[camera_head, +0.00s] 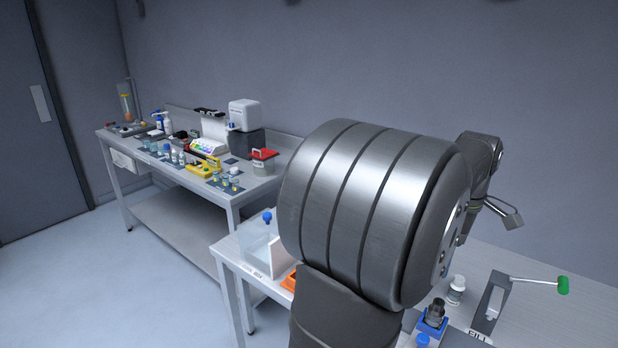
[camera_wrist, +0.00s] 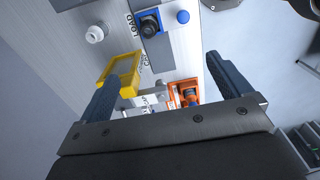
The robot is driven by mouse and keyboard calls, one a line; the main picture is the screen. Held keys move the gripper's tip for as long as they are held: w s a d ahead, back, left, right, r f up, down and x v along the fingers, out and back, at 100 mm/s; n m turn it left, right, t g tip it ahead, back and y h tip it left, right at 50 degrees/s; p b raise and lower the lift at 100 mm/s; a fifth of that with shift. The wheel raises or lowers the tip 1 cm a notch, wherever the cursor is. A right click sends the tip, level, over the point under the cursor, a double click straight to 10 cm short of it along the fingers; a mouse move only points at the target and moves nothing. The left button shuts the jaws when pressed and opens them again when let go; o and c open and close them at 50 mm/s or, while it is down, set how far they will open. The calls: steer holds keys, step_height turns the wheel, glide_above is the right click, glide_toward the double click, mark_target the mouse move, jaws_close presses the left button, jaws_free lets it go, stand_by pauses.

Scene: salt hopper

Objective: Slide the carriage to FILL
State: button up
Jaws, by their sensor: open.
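A blue square holder with a dark round fitting, which looks like the carriage (camera_wrist: 149,24), sits beside a LOAD label (camera_wrist: 131,24) at the top of the wrist view. It also shows at the bottom of the head view (camera_head: 433,319). A FILL label (camera_head: 478,337) is to its right there. My gripper (camera_wrist: 160,68) is open, its two dark fingers wide apart with nothing gripped. The carriage lies beyond the fingertips, apart from them. In the head view my arm blocks much of the bench, and I cannot make out the fingers.
A yellow frame (camera_wrist: 121,72) shows near the left finger and an orange fixture (camera_wrist: 185,94) between the fingers. A white bottle (camera_head: 457,288) and a green-tipped lever (camera_head: 563,286) stand near the carriage. A clear bin (camera_head: 258,247) is left of my arm.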

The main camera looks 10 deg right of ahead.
steer(key=c, duration=0.9)
steer(key=m, duration=1.5)
glide_above(424, 338)
step_height(424, 338, down, 3)
step_height(424, 338, down, 17)
steer(key=shift+f, duration=0.15)
steer(key=shift+c, duration=0.3)
jaws_close()
